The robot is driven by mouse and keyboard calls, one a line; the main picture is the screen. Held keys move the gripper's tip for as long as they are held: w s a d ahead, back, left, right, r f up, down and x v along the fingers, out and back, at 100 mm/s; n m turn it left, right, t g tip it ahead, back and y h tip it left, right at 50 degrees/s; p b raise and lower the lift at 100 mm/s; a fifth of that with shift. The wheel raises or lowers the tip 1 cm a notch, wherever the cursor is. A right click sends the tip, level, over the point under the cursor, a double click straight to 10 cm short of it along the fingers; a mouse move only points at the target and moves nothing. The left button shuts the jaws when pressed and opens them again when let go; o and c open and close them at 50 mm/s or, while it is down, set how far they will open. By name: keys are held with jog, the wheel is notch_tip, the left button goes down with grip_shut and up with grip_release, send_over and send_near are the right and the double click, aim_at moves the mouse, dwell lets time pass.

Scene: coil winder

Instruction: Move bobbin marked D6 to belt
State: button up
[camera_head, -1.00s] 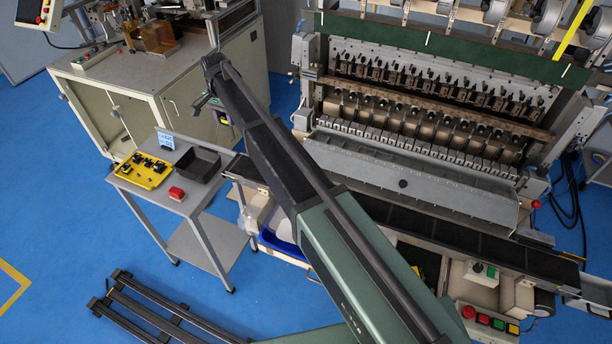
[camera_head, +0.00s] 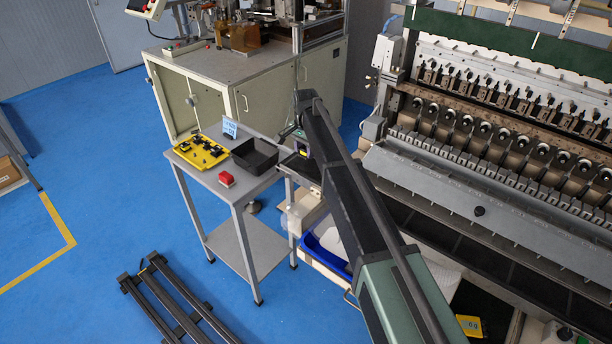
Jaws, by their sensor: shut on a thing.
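My arm reaches from the bottom right toward the upper middle. My gripper (camera_head: 290,132) shows as small dark shapes at its far end, partly behind the arm, above the black belt's left end. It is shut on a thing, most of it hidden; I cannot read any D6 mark. A small dark part with yellow and purple (camera_head: 304,152) shows beside the arm there, and I cannot tell what it is. The belt (camera_head: 470,245) is a long black strip running along the front of the winder. Several small black pieces lie on a yellow tray (camera_head: 187,155).
A blue bin (camera_head: 325,256) stands below the belt. Dark rails (camera_head: 175,305) lie on the floor. The blue floor at left is open.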

aim_at(306, 165)
notch_tip(306, 165, down, 5)
jog(key=b, duration=0.4)
jog(key=shift+r, duration=0.5)
jog(key=shift+c, duration=0.4)
jog(key=shift+f, duration=0.2)
jog(key=o, duration=1)
notch_tip(306, 165, up, 12)
jog(key=p, duration=1.2)
jog(key=shift+r, duration=0.25)
